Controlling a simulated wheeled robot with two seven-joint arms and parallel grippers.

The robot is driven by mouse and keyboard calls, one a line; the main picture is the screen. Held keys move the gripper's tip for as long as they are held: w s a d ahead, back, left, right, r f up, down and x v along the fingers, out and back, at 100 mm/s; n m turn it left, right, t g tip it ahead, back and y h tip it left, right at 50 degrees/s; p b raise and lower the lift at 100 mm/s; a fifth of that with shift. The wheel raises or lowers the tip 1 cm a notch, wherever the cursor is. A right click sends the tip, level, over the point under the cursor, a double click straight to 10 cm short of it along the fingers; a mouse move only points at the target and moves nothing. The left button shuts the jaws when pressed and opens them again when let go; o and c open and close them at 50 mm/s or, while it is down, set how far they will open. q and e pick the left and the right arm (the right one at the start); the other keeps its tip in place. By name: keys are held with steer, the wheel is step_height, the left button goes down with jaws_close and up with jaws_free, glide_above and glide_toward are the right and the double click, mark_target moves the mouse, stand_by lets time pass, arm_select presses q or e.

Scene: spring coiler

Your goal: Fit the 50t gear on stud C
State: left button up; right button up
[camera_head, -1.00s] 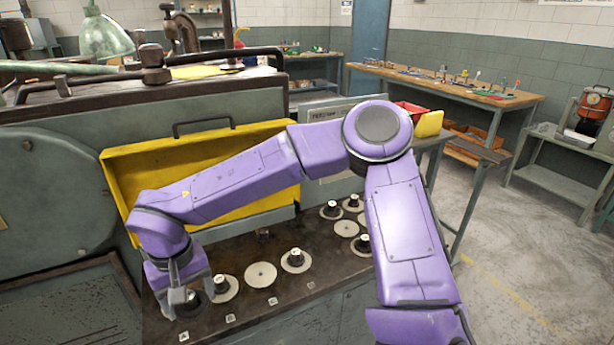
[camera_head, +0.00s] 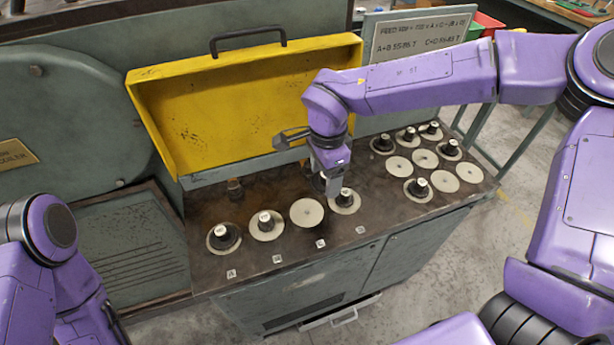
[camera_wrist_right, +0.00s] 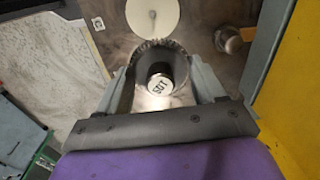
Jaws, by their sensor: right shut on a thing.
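My right gripper (camera_head: 328,183) is shut on a dark toothed gear with a pale-capped hub, the 50t gear (camera_wrist_right: 165,86); the cap seems to read 50T. In the head view the gripper mostly hides this gear above the bench top, near disc D. Its height above the bench is unclear. The spot labelled C (camera_head: 320,243) has a flat, bare white disc (camera_head: 306,212).
Hubbed pieces stand on discs A (camera_head: 223,237), B (camera_head: 266,224) and D (camera_head: 345,202). Several hubbed pieces and bare discs (camera_head: 443,180) fill the bench's right end. A raised yellow cover (camera_head: 250,100) and a placard (camera_head: 420,35) stand behind.

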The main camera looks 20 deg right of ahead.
mark_target(307, 210)
steer(key=m, duration=0.4)
steer(key=m+p, duration=0.1)
steer(key=m, duration=0.2)
steer(key=shift+a, duration=0.35)
steer(key=m, duration=0.3)
steer(key=shift+w+a+f+m+p, duration=0.1)
steer(key=shift+a+m+p, duration=0.15)
steer(key=shift+m+p, duration=0.15)
steer(key=m, duration=0.3)
steer(key=shift+a, duration=0.35)
steer(key=m, duration=0.4)
steer(key=a+m+p, duration=0.1)
steer(key=m, duration=0.4)
steer(key=a+f+m+p, duration=0.1)
steer(key=m, duration=0.4)
steer(key=shift+s+a, duration=0.2)
steer(key=shift+s, duration=0.1)
steer(key=shift+f, duration=0.3)
steer(key=shift+f+b, duration=2.2)
steer(key=shift+f, duration=0.55)
steer(key=shift+f+b, duration=0.45)
steer(key=shift+f, duration=0.15)
